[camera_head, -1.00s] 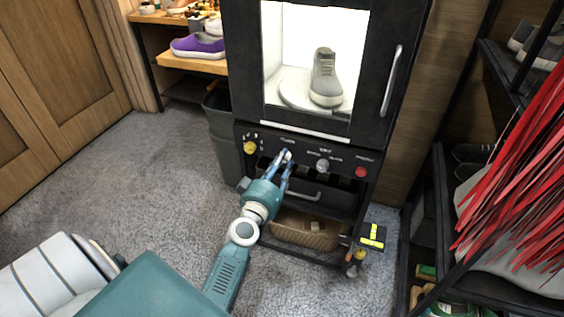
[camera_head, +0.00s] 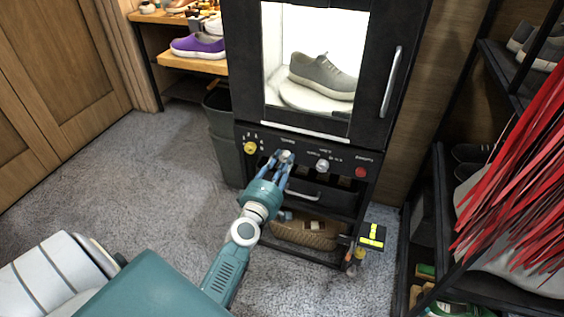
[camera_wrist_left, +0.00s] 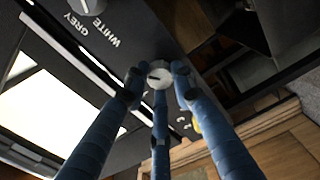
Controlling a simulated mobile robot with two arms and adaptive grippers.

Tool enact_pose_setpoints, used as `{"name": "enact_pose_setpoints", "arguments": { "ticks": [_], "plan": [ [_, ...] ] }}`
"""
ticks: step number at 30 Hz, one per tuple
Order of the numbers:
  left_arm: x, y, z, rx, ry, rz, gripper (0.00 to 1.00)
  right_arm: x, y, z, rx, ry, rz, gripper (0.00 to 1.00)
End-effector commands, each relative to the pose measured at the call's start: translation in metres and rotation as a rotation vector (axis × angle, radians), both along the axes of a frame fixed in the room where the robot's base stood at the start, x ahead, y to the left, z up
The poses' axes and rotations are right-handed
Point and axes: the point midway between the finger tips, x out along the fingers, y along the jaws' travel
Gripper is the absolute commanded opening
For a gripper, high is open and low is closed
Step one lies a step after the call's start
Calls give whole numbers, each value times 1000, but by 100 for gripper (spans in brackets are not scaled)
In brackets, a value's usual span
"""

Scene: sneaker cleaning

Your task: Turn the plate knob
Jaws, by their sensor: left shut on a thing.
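The plate knob (camera_head: 286,154) is a small light grey knob on the black control panel, second from the left. My left gripper (camera_head: 283,158) is shut on it, its blue fingers around its sides. In the left wrist view the knob (camera_wrist_left: 158,76) has a dark mark on its face and sits between the fingertips (camera_wrist_left: 157,80). A grey sneaker (camera_head: 322,74) stands side-on on the white round plate (camera_head: 300,97) inside the lit cabinet. My right gripper is not in view.
The panel also has a yellow knob (camera_head: 250,148), a grey knob (camera_head: 322,166) and a red knob (camera_head: 361,172). A drawer handle (camera_head: 302,195) lies just below. A grey bin (camera_head: 222,140) stands left of the cabinet. A dark shelf rack (camera_head: 440,200) stands at the right.

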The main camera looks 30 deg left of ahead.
Motion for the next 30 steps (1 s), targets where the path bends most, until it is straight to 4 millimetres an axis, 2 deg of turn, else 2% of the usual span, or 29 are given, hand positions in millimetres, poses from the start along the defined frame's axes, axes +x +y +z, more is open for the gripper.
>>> {"name": "enact_pose_setpoints", "arguments": {
  "ticks": [12,30],
  "plan": [
    [0,-3,-3,-391,-86,-5,0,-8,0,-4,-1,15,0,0],
    [0,-3,-2,-946,-220,-4,0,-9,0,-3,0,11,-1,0]
  ]
}}
